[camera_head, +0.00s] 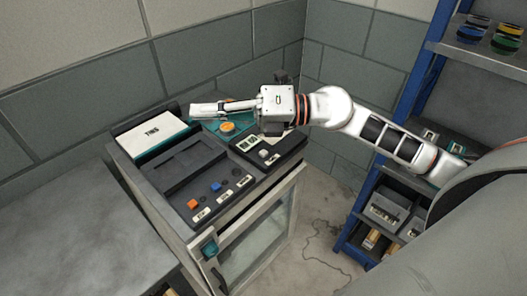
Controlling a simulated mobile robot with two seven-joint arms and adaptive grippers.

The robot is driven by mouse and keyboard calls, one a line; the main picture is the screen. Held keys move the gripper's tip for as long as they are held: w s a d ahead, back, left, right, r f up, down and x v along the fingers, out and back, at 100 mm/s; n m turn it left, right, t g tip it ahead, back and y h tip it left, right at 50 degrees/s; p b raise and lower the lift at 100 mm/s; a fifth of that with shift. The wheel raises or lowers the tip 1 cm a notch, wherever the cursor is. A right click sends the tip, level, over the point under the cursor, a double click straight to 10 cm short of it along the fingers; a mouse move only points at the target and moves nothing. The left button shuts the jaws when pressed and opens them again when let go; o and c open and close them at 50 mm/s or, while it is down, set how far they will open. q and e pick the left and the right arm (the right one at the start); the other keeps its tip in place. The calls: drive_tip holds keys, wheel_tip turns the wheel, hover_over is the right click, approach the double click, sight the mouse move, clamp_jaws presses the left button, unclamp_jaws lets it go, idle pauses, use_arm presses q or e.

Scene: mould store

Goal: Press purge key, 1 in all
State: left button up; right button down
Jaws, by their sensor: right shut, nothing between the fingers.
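A dark machine (150,187) with a control panel on its top stands at the centre left. A row of small keys runs along its front: an orange-red key (193,204), a blue key (216,187) and a grey key (237,172). Small white labels lie beside them, too small to read, so I cannot tell which is the purge key. My right gripper (196,110) is shut and empty. It reaches in from the right and points left above the back of the machine, behind the keys and apart from them. My left gripper is out of view.
A black unit with a display (247,143) and a grey knob (264,154) sits right of the panel. An orange knob (227,127) on a teal part is below my right gripper. A blue-framed shelf (400,110) stands right. A bare grey worktop (65,230) is at left.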

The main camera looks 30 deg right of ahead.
drive_tip(key=w+d+f+n+g+h, duration=0.1)
drive_tip(key=d+f+n+g+h, duration=0.1)
drive_tip(key=d+f+h, duration=0.25)
drive_tip(key=m+h, duration=0.1)
drive_tip(key=h, duration=0.3)
hover_over(266, 152)
wheel_tip(266, 152, down, 3)
drive_tip(key=shift+f, duration=0.1)
wheel_tip(266, 152, down, 8)
drive_tip(key=b, duration=0.5)
drive_tip(key=shift+r, duration=0.25)
drive_tip(key=shift+f, duration=0.4)
drive_tip(key=shift+f+b, duration=0.2)
drive_tip(key=shift+b, duration=0.1)
